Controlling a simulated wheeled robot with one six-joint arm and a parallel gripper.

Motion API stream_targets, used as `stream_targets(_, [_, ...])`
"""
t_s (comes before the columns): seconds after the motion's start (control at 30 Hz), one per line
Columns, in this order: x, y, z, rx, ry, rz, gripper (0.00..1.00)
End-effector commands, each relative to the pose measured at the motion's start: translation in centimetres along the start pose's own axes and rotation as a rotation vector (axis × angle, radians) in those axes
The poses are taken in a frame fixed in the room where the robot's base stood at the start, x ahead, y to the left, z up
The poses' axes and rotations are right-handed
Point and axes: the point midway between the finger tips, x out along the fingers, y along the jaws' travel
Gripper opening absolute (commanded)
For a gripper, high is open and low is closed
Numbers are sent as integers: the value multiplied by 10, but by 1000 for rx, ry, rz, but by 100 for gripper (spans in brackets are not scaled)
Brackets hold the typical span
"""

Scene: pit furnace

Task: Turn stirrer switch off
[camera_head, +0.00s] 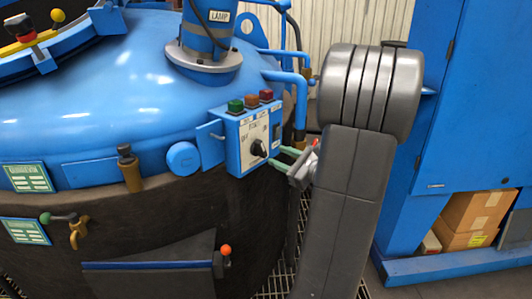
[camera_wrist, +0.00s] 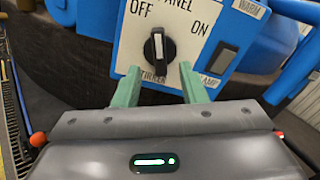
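The stirrer switch is a black rotary knob (camera_head: 258,148) on the white face of a blue control box (camera_head: 232,155). In the wrist view the knob (camera_wrist: 158,50) has a white mark pointing roughly straight up, between the OFF label on the left and the ON label on the right. The label below it is partly hidden by the knob and fingers. My gripper (camera_head: 277,156) is just right of the knob in the head view. In the wrist view its green fingers (camera_wrist: 160,69) are apart and empty, just below the knob, one towards each side.
Green, orange and red buttons (camera_head: 251,101) sit on top of the box. A dark rocker switch (camera_wrist: 222,59) lies right of the knob. Blue pipes (camera_head: 300,88) run close behind the box. A blue cabinet (camera_head: 470,90) stands at the right, with cardboard boxes (camera_head: 474,216) low down.

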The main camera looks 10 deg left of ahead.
Motion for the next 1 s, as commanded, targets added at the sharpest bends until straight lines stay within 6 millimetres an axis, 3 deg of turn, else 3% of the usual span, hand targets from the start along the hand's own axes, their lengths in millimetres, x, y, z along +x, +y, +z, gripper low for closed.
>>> stream_targets(0.1, [24, 2, -1, -1, -1, 4, 38])
stream_targets(0.3, [52, 1, -1, 0, 0, 2, 38])
stream_targets(0.5, [62, 1, 0, 0, 1, 1, 38])
stream_targets(0.77, [63, 0, 0, 0, 1, 0, 38])
stream_targets(0.93, [63, 0, 0, 0, 1, 0, 5])
stream_targets(1.0, [63, 0, 0, 0, 1, 0, 0])
